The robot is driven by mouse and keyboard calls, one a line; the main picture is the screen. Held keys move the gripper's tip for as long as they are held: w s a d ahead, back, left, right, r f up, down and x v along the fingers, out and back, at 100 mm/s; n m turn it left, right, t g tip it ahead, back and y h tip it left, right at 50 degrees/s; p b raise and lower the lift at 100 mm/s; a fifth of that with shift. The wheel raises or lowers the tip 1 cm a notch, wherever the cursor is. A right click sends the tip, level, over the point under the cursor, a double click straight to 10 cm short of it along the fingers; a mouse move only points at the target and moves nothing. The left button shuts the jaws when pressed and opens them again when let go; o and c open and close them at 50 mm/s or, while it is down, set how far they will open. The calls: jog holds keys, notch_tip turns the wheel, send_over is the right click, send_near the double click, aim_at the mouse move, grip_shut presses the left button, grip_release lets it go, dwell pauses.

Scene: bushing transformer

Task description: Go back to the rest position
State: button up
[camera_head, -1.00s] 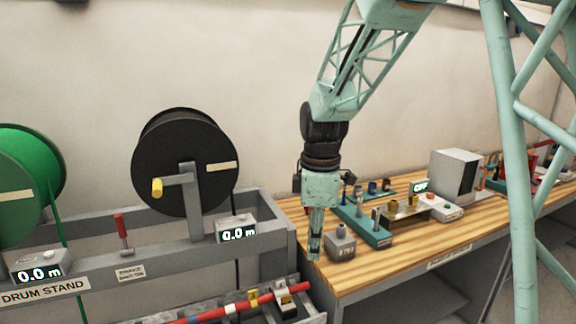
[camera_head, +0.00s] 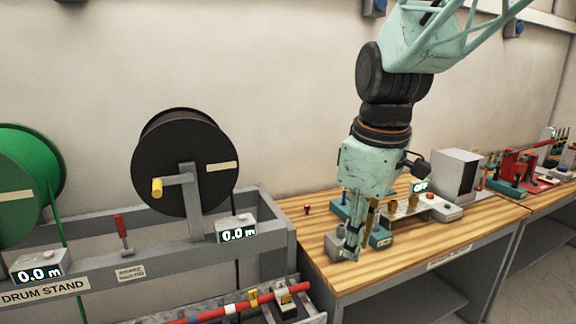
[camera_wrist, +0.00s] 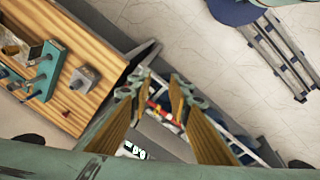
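My gripper (camera_head: 352,245) hangs fingers-down from my pale green arm in the head view, in front of the left end of the wooden bench (camera_head: 330,283). In the wrist view my gripper (camera_wrist: 157,92) has its two brown-padded fingers apart, with nothing between them. The gap shows the drum stand area and floor beyond. In the head view the gripper partly hides a small grey block (camera_head: 377,243) and the teal fixture near it. The wrist view shows the grey block (camera_wrist: 84,77) on the bench, clear of the fingers.
A black drum (camera_head: 180,150) and a green drum (camera_head: 22,180) sit on the grey drum stand (camera_head: 270,215) at left. A grey box (camera_head: 457,176) and several fixtures stand farther along the bench. A small red item (camera_head: 307,209) lies near the bench's left end.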

jog(key=s+d+r+m, duration=0.1)
jog(key=s+d+m, duration=0.1)
jog(key=s, duration=0.6)
jog(key=s+d+r+m+t, duration=0.1)
jog(key=s+d+m, duration=0.1)
jog(key=s+m, duration=0.3)
jog(key=s+d+r+m+t, duration=0.1)
jog(key=s+d+m, duration=0.2)
jog(key=s, duration=1)
jog(key=shift+r+m, duration=0.25)
jog(key=shift+m, duration=0.15)
jog(key=shift+o, duration=0.3)
